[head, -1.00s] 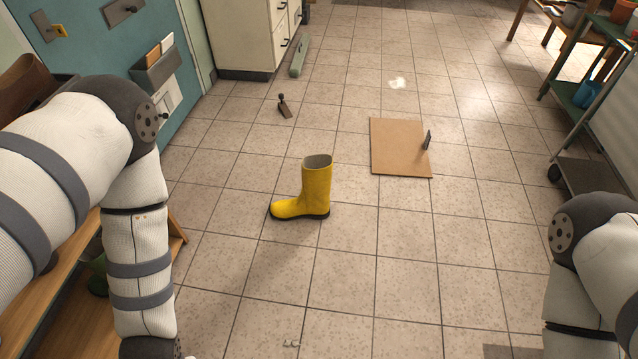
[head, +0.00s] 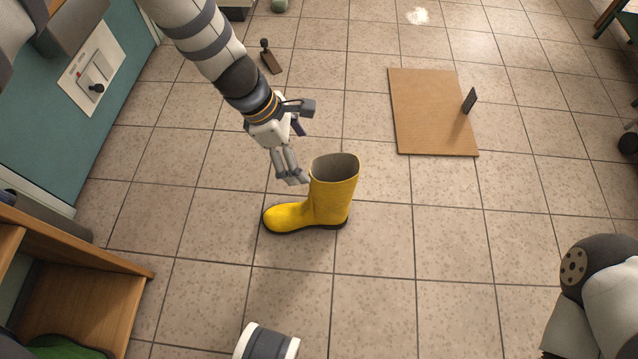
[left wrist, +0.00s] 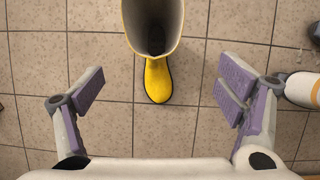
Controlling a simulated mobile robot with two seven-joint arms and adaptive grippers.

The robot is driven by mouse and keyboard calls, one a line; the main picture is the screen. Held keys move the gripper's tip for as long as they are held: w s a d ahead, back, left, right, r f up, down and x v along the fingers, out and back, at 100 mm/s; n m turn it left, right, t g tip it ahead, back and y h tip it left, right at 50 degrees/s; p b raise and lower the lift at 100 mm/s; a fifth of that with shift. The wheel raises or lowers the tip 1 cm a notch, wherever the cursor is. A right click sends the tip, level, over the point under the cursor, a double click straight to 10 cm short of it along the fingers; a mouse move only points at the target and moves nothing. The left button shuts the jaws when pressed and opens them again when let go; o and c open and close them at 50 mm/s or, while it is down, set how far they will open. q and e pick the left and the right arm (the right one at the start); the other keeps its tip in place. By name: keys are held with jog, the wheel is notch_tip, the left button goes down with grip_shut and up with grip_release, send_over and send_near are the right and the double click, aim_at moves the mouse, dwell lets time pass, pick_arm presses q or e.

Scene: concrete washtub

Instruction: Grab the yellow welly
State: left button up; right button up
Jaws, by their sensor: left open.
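The yellow welly (head: 335,195) stands upright on the tiled floor in the head view, its toe pointing left and its open top facing up. It also shows in the left wrist view (left wrist: 157,80), seen from above with the shaft opening at the top edge. My left gripper (head: 292,180) is open just to the left of the shaft. In the left wrist view its two purple-padded fingers (left wrist: 160,88) are wide apart, with the boot between their lines and no contact to be seen. My right gripper is out of view; only part of my right arm shows at lower right.
A brown board (head: 432,110) lies on the floor to the right, with a small dark upright piece (head: 469,101) on it. A small doorstop-like object (head: 269,57) stands behind. A wooden bench (head: 90,290) is at lower left. The floor around the boot is clear.

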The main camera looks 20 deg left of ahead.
pick_arm(q)
jog(key=b+x, duration=0.1)
jog(key=x, duration=0.3)
jog(key=b+x, duration=0.2)
jog(key=x, duration=0.2)
jog(key=b+x, duration=0.2)
jog(key=x, duration=0.2)
jog(key=shift+w+a+f, duration=0.15)
jog(key=shift+w, duration=0.2)
jog(key=shift+r, duration=0.2)
jog(key=shift+c, duration=0.2)
jog(key=c, duration=2)
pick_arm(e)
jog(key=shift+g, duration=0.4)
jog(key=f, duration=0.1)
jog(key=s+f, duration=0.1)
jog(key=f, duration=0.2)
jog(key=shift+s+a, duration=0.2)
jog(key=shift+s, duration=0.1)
pick_arm(q)
jog(key=shift+r, duration=0.15)
